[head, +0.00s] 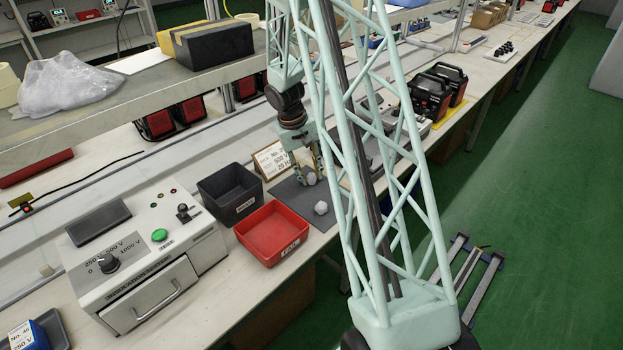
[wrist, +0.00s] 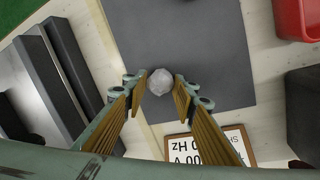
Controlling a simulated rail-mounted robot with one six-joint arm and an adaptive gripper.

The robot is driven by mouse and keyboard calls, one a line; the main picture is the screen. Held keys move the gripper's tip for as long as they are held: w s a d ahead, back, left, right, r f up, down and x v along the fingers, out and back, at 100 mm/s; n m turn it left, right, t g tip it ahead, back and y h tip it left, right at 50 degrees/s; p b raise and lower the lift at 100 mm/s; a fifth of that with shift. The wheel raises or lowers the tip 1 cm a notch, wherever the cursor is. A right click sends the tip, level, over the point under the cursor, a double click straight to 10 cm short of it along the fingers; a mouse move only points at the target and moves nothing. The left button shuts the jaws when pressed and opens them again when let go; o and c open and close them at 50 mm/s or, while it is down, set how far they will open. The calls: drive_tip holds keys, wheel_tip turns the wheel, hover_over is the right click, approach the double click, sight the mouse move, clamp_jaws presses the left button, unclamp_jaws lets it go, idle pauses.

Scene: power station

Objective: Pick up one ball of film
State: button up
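A pale grey crumpled ball of film (head: 310,178) sits at my gripper's fingertips, low over a dark grey mat (head: 290,192). In the wrist view, this ball (wrist: 160,82) shows between the two fingertips of my gripper (wrist: 158,86), with a narrow gap on each side. My gripper (head: 308,172) is open and points down. A second pale ball (head: 320,208) lies on the mat closer to the table's front edge; I cannot make it out in the wrist view. The mat (wrist: 205,50) fills the middle of the wrist view.
A red tray (head: 273,232) and a black tray (head: 229,192) stand left of the mat. A printed sign (head: 271,160) stands behind it. A grey insulation tester (head: 145,250) is farther left. Grey equipment (wrist: 60,70) lies left of the fingers in the wrist view.

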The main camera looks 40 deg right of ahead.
sight(310, 174)
drive_tip(key=shift+r, duration=0.1)
drive_tip(key=shift+s+d+r+p+v, duration=0.15)
drive_tip(key=shift+d+p+v, duration=0.25)
drive_tip(key=shift+v, duration=1.2)
drive_tip(key=shift+s+d+p+v, duration=0.15)
drive_tip(key=shift+d+p+v, duration=0.15)
drive_tip(key=shift+v, duration=1.3)
drive_tip(key=shift+s+d+r+p+v, duration=0.1)
drive_tip(key=shift+d+p+v, duration=0.3)
drive_tip(key=shift+v, duration=1.15)
